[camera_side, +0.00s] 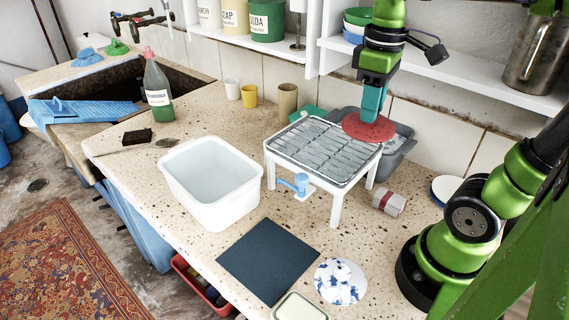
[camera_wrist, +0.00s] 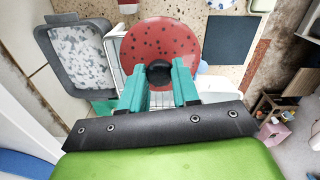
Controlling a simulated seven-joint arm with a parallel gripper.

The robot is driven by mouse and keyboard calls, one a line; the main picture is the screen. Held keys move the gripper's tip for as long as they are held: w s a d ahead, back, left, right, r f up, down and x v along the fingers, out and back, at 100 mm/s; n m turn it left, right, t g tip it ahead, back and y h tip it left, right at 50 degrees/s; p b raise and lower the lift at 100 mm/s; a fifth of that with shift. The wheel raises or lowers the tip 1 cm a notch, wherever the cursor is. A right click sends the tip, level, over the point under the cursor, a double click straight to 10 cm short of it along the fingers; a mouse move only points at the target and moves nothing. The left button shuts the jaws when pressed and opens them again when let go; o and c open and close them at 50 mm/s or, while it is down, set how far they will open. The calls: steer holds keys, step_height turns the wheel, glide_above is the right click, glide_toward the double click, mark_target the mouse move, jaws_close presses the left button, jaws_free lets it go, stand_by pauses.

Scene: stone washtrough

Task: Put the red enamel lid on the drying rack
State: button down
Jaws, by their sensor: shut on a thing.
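The red enamel lid (camera_side: 369,127) is a round red disc with dark speckles. It shows large in the wrist view (camera_wrist: 160,47), with a black knob (camera_wrist: 158,73) at its near side. My gripper (camera_side: 371,112) is shut on the lid's knob, its teal fingers on either side of it in the wrist view (camera_wrist: 159,80). The drying rack (camera_side: 322,150) is a grey wire-topped tray on white legs. In the side view the lid overlaps the rack's back right corner. I cannot tell whether it touches the rack.
A grey tub (camera_side: 397,143) stands behind the rack at the right. A white basin (camera_side: 211,181) is left of the rack, and a dark blue mat (camera_side: 268,261) lies in front. A shelf (camera_side: 440,66) runs behind my arm. The rack's top looks bare.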

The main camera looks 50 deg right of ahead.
mark_target(392, 135)
steer(key=s+f+n, duration=0.1)
steer(key=s+f, duration=0.1)
steer(key=s+f+n, duration=0.1)
steer(key=s+f, duration=0.1)
steer(key=shift+s+a+f, duration=0.15)
steer(key=shift+s+f, duration=0.2)
steer(key=shift+f, duration=0.3)
steer(key=shift+n, duration=0.4)
steer(key=w+d, duration=0.1)
steer(key=w, duration=0.4)
steer(key=w+d+f, duration=0.1)
steer(key=w, duration=0.4)
steer(key=w+d, duration=0.1)
steer(key=w, duration=0.4)
steer(key=shift+f, duration=0.15)
steer(key=f, duration=0.2)
steer(key=shift+w+f, duration=0.3)
steer(key=shift+f, duration=0.5)
steer(key=shift+f, duration=0.2)
steer(key=c, duration=0.8)
jaws_free()
